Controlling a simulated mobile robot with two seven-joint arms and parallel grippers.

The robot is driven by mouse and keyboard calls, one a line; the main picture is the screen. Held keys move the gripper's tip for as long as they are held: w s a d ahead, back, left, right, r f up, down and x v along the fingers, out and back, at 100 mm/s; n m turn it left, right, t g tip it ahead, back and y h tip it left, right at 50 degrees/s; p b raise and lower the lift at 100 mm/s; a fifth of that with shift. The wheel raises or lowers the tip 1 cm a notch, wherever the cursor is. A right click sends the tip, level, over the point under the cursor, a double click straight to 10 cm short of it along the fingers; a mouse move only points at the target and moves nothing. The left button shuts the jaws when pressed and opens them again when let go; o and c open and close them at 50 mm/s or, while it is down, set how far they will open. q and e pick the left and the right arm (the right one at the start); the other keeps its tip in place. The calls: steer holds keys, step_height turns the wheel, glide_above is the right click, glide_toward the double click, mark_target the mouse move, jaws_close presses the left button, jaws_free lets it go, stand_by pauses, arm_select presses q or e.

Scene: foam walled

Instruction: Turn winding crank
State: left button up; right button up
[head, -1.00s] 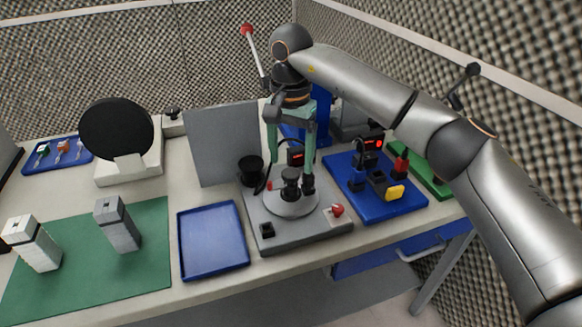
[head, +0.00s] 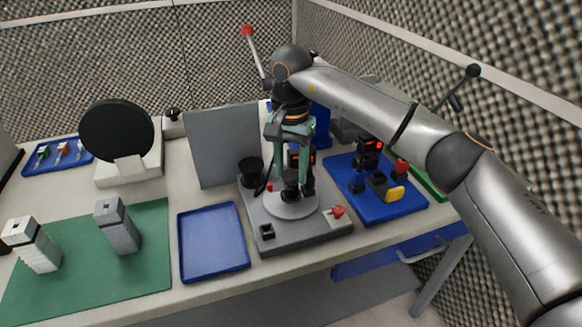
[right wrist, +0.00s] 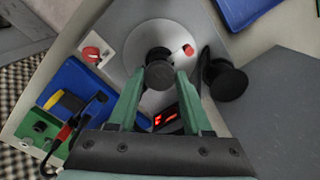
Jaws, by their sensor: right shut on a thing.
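The winding device is a grey base plate (head: 300,237) bearing a light round disc (head: 290,207). A black knob (right wrist: 159,74) stands up from the disc, and a small red piece (right wrist: 188,50) sits near the disc's edge. My right gripper (head: 290,184) points down over the disc. In the right wrist view its green fingertips (right wrist: 161,78) are on both sides of the black knob, shut on it. In the head view the fingers partly hide the knob. My left gripper is not in view.
A black round cup-like part (head: 251,171) stands beside the disc, before a grey upright panel (head: 222,145). A small box with red digits (right wrist: 165,117) is close to the fingers. An empty blue tray (head: 212,242) lies left; a blue board with parts (head: 400,212) lies right.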

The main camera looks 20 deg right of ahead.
jaws_close()
steer(key=shift+m, duration=0.6)
